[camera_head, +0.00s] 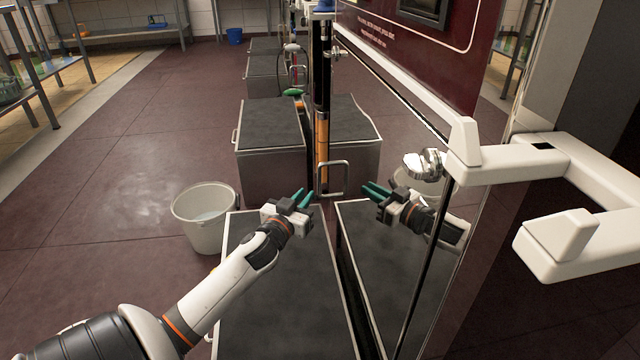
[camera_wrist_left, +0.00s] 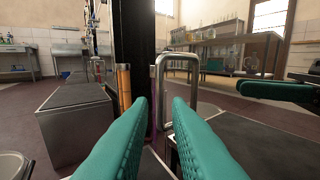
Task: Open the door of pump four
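My left gripper (camera_head: 303,198) reaches in from the left in the head view, above a grey-topped block. Its teal fingers are apart with nothing between them, and they also show in the left wrist view (camera_wrist_left: 160,125). A silver U-shaped handle (camera_head: 347,178) stands beyond the fingertips, a little to their right, in the head view. In the left wrist view the handle (camera_wrist_left: 197,85) is ahead, just right of the middle, and not touched. Its lower mounting is partly hidden by the fingers. I cannot tell which pump is number four. My right gripper is not in view.
A shiny panel (camera_head: 410,290) on the right mirrors my left arm. White bars (camera_head: 510,163) jut out at the right. A white bucket (camera_head: 205,235) stands left of the arm. Grey-topped blocks (camera_head: 270,126) and an orange-and-black column (camera_head: 322,130) lie ahead. Floor at left is free.

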